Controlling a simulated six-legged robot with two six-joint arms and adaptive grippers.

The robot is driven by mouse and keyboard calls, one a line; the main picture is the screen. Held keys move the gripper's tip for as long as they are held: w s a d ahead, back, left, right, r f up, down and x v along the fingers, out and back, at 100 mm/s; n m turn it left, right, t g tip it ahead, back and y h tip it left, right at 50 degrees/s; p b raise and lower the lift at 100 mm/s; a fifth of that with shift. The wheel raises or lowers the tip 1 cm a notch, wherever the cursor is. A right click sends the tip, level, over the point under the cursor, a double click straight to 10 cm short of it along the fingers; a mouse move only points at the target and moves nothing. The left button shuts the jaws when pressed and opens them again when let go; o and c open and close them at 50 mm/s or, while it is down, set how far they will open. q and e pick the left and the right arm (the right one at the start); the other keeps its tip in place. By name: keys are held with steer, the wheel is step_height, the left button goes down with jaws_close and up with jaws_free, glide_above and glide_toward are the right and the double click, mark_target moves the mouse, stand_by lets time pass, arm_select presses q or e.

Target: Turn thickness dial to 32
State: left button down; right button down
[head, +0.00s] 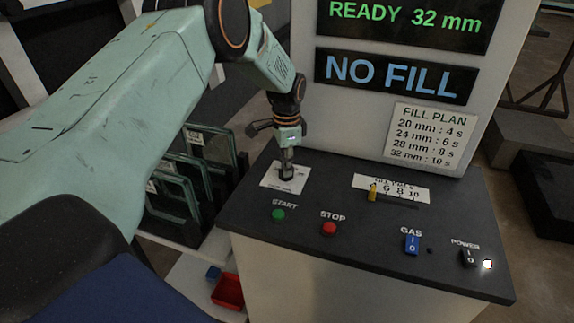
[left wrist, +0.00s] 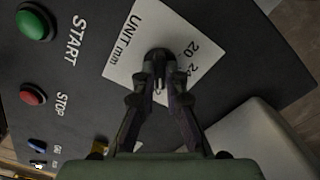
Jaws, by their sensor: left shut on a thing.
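The thickness dial is a dark knob on a white label plate (head: 284,178) at the back left of the dark control panel. In the left wrist view the black dial knob (left wrist: 158,57) sits on the plate marked UNIT mm, with 20 and a partly covered 24 readable. My left gripper (head: 287,170) comes down onto the dial from above and is shut on it; its fingers also show in the left wrist view (left wrist: 159,85). The fingers hide part of the dial and its scale. The upper display (head: 405,18) reads READY 32 mm. My right gripper is not in view.
The panel carries a green START button (head: 278,216), a red STOP button (head: 329,228), a yellow slider (head: 373,192), a blue GAS switch (head: 412,244) and a black POWER switch (head: 468,258). A NO FILL display (head: 395,77) stands behind. Glass panes (head: 212,150) stand left of the panel.

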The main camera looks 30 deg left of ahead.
arm_select(q)
steer(key=shift+w+a+r+m, duration=0.1)
steer(key=shift+r+m, duration=0.05)
steer(key=shift+m, duration=0.45)
steer(key=c, duration=1.8)
jaws_free()
steer(key=o, duration=0.4)
steer(key=shift+s, duration=0.25)
steer(key=shift+w, duration=0.15)
steer(key=shift+r, duration=0.2)
step_height(320, 180, up, 12)
steer(key=shift+f, duration=0.2)
